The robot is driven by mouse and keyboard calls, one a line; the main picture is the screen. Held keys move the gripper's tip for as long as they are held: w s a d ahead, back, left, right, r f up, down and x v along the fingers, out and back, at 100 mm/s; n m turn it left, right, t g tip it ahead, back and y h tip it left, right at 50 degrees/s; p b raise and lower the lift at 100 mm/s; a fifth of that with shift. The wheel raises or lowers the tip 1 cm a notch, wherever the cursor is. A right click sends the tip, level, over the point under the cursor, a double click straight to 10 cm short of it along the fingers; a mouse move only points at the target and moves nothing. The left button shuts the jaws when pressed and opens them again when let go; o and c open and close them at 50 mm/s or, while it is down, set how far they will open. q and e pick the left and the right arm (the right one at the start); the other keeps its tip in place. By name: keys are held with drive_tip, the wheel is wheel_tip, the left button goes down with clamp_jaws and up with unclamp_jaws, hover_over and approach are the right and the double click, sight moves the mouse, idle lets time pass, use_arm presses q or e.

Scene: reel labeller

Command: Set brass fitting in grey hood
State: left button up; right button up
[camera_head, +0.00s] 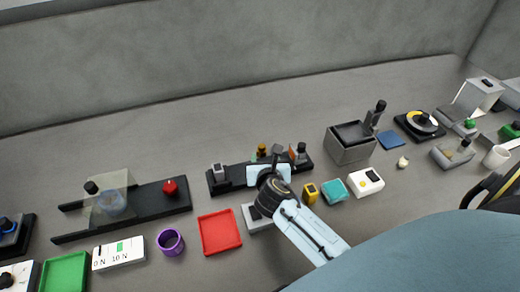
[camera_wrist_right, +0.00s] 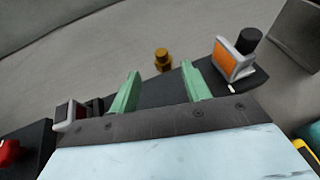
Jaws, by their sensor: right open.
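The brass fitting (camera_head: 262,150) is a small golden upright piece at the back edge of a black base (camera_head: 214,188). In the right wrist view the brass fitting (camera_wrist_right: 162,60) lies beyond and between my fingertips, apart from them. I cannot tell whether it stands on the base or just behind it. My right gripper (camera_head: 277,156) is open and empty over the base; its green fingers (camera_wrist_right: 160,80) show in the wrist view. A grey box-like housing (camera_head: 478,97) at far right may be the grey hood; I cannot be sure. My left gripper is not in view.
An orange-faced switch (camera_wrist_right: 232,60) stands on the base right of the fingers, a grey block (camera_head: 219,171) left. A grey open box (camera_head: 350,153) is further right. A red tray (camera_head: 220,232) and purple cup (camera_head: 170,242) lie in front. The bench behind the base is clear.

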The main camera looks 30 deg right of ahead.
sight(262, 146)
drive_tip(key=x, duration=0.3)
drive_tip(key=shift+f, duration=0.1)
drive_tip(key=shift+w+d+f, duration=0.1)
drive_tip(key=shift+w, duration=0.05)
drive_tip(key=shift+w+d+f+b, duration=0.2)
drive_tip(key=shift+w+f+b, duration=0.1)
drive_tip(key=shift+w+b, duration=0.15)
drive_tip(key=x, duration=0.1)
drive_tip(key=b+x, duration=0.1)
drive_tip(key=x, duration=0.1)
drive_tip(key=shift+w+d+f, duration=0.1)
drive_tip(key=shift+w+f, duration=0.05)
drive_tip(key=shift+f, duration=0.2)
drive_tip(key=shift+w+d+f, duration=0.1)
drive_tip(key=shift+w+d, duration=0.05)
drive_tip(key=shift+w, duration=0.1)
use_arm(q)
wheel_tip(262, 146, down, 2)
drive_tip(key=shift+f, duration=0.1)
use_arm(e)
clamp_jaws()
